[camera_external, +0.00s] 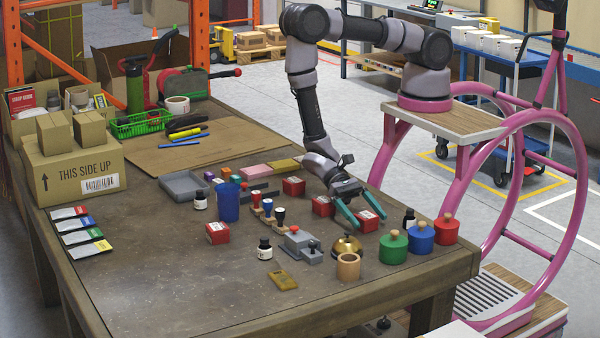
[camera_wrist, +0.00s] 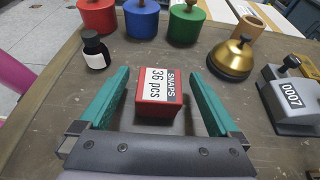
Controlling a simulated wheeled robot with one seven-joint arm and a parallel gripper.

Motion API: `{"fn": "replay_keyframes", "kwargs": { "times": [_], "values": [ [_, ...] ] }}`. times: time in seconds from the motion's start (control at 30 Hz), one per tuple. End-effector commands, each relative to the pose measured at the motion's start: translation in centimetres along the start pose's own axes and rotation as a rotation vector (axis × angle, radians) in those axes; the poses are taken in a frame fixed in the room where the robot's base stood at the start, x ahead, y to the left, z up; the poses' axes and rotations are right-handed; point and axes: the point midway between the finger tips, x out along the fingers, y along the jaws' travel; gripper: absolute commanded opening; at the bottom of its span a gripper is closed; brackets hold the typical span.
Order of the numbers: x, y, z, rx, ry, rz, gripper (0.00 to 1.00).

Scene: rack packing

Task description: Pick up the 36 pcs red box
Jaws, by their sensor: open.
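A small red box (camera_wrist: 158,108) with a white label reading "SNAPS 36 pcs" sits on the table between the teal fingers of my gripper (camera_wrist: 160,100) in the wrist view. The fingers are apart, with a gap on each side of the box. In the external view the box (camera_external: 368,220) lies near the right part of the table, and my gripper (camera_external: 362,221) reaches down around it, open and empty. Other red boxes are the one left of my gripper (camera_external: 322,206), one behind it (camera_external: 293,187) and one at the table's middle (camera_external: 217,233); their labels are too small to read.
A brass bell (camera_wrist: 233,58) and a grey stamping device (camera_wrist: 290,98) stand right of the box in the wrist view. A dark bottle (camera_wrist: 95,50) and red, blue and green pots (camera_wrist: 186,24) stand beyond it. The table's front left (camera_external: 160,290) is clear.

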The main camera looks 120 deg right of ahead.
Motion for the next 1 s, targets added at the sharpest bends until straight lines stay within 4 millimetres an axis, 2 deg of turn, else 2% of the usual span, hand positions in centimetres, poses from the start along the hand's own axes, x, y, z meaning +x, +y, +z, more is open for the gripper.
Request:
{"fn": "replay_keyframes", "kwargs": {
  "times": [0.17,0.27,0.4,0.43,0.77,0.87,1.0],
  "values": [
    [0.0,0.0,0.0,0.000,0.000,0.000,0.97],
    [0.0,0.0,0.0,0.000,0.000,0.000,0.63],
    [0.0,0.0,0.0,0.000,0.000,-0.001,0.10],
    [0.0,0.0,0.0,0.000,0.000,-0.001,0.02],
    [-0.3,-0.1,0.6,-0.001,0.000,-0.001,0.02],
    [-0.7,-0.1,1.6,0.000,0.000,-0.001,0.02],
    [-1.7,-0.1,4.0,-0.003,0.000,-0.002,0.02]
  ]
}}
